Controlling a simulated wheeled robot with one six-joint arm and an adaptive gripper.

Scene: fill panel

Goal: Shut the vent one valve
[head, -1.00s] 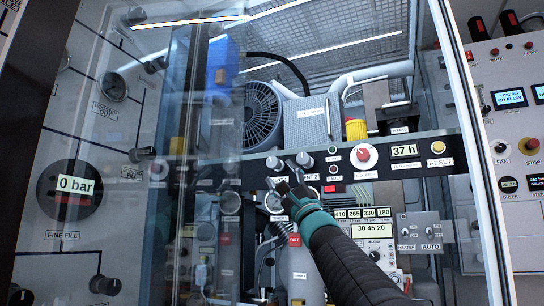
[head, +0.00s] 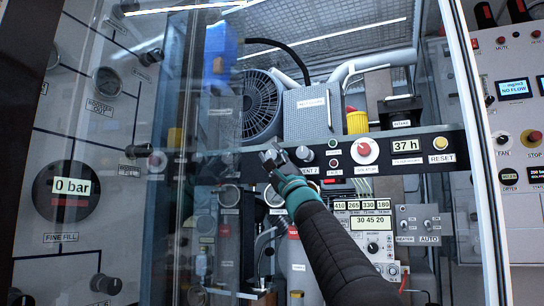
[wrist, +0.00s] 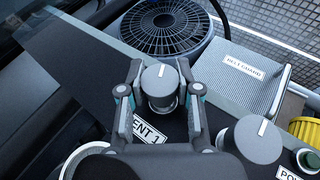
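The vent one valve is a grey round knob (wrist: 160,88) with a white pointer line on its top. The line points up in the wrist view, away from the partly covered "VENT 1" label (wrist: 148,134). My gripper (wrist: 159,94) has one finger on each side of the knob, with narrow gaps seeming to show between fingers and knob. I cannot tell whether either finger touches it.
The vent two knob (wrist: 248,138) stands close to the right; it also shows in the head view (head: 304,154). A red-and-white isolator knob (head: 364,151) is further right. A fan (head: 260,105) and belt guard (head: 312,112) are behind the strip. A glass door (head: 180,150) stands left.

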